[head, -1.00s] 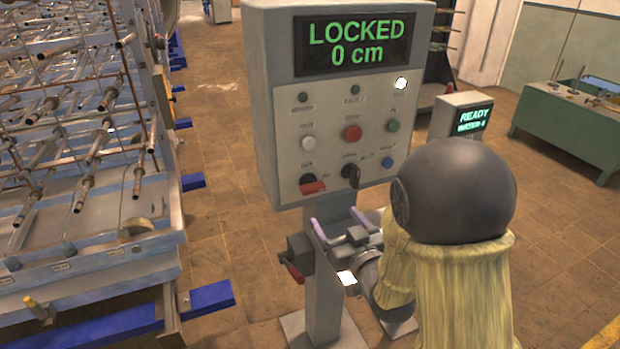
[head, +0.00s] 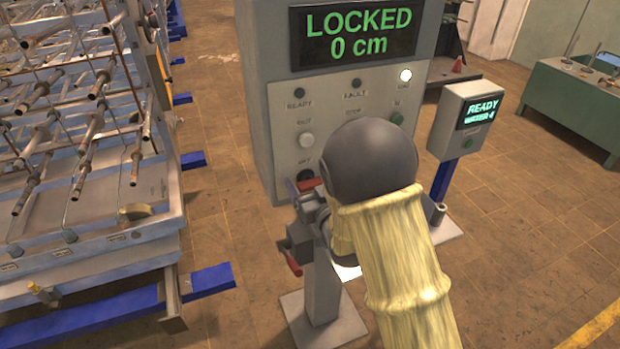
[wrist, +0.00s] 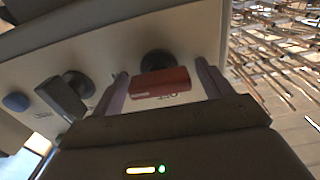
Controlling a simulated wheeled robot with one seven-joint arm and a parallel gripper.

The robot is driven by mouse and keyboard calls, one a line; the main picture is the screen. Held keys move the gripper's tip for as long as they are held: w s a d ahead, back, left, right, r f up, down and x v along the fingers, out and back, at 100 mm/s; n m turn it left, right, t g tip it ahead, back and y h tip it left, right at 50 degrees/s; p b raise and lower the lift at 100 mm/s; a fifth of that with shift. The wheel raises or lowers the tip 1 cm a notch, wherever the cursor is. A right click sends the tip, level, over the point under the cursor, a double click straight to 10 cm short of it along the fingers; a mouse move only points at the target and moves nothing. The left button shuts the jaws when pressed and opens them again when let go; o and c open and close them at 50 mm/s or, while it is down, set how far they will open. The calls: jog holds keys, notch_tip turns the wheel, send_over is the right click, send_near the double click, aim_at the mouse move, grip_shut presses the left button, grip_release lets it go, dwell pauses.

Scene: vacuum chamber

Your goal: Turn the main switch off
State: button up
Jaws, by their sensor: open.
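The main switch (head: 309,184) is a rotary switch with a red handle, low on the left of the grey control cabinet's face. In the wrist view the red handle (wrist: 160,82) lies between my two fingers, with a gap on either side. Its dark round base shows behind it, and partly hidden lettering sits beside it. My gripper (head: 304,194) is open at the switch, with its purple fingers (wrist: 160,72) straddling the handle and not closed on it. My arm covers the lower right of the panel in the head view.
The cabinet display (head: 357,36) reads LOCKED 0 cm, and a white lamp (head: 405,76) is lit. A black knob (wrist: 68,94) and a blue button (wrist: 15,102) sit beside the switch. A small READY box (head: 467,120) stands right; racks (head: 90,190) stand left.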

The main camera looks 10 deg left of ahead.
jog(key=shift+s+d, duration=0.15)
jog(key=shift+s, duration=0.05)
jog(key=c, duration=1)
jog(key=shift+f+n+b, duration=0.15)
jog(key=shift+n+b, duration=0.25)
jog(key=shift+b, duration=0.2)
jog(key=n+b, duration=0.3)
jog(key=b, duration=0.1)
jog(key=shift+f, duration=0.15)
jog(key=n+b, duration=0.5)
jog(key=b, duration=0.1)
jog(key=shift+s+n, duration=0.1)
jog(key=shift+n, duration=0.3)
jog(key=n+b, duration=0.6)
jog(key=shift+a, duration=0.2)
jog(key=shift+n+b, duration=1)
jog(key=shift+n, duration=0.2)
